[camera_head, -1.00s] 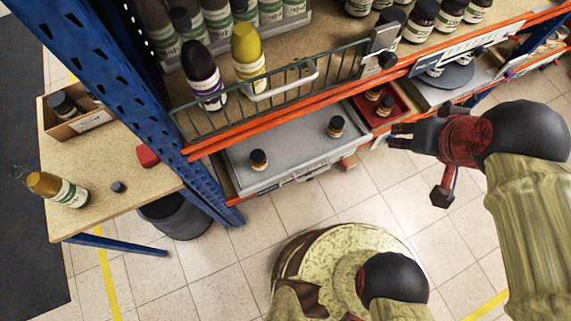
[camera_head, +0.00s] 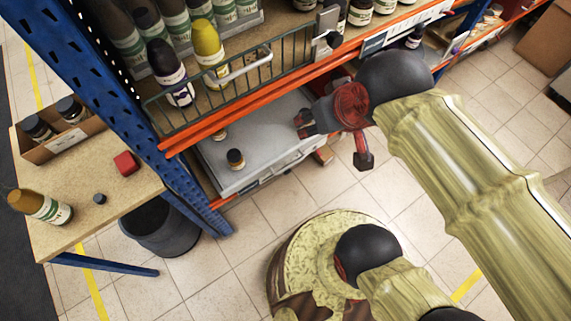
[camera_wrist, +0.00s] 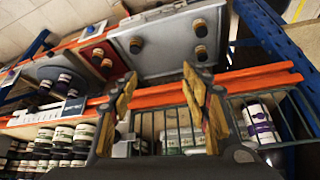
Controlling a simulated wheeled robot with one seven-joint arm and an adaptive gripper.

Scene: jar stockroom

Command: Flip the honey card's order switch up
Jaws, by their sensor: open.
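My gripper (camera_head: 303,123) is open and empty in the head view, in front of the grey drawer below the orange shelf beam. In the wrist view its two fingers (camera_wrist: 160,90) are spread, with the orange beam and wire basket beyond. A white card (camera_head: 400,28) is on the shelf edge to the right of the basket; a white card with small print also shows in the wrist view (camera_wrist: 62,110), left of the fingers. I cannot read either as honey. A grey block with a dark knob (camera_head: 326,35) is at the basket's right end. I cannot make out a switch's position.
The wire basket (camera_head: 240,75) fronts the shelf with bottles behind it. The grey drawer (camera_wrist: 165,35) holds small dark jars, with a red tray (camera_wrist: 97,60) beside it. A blue upright (camera_head: 100,100) stands at left, by a table (camera_head: 110,195).

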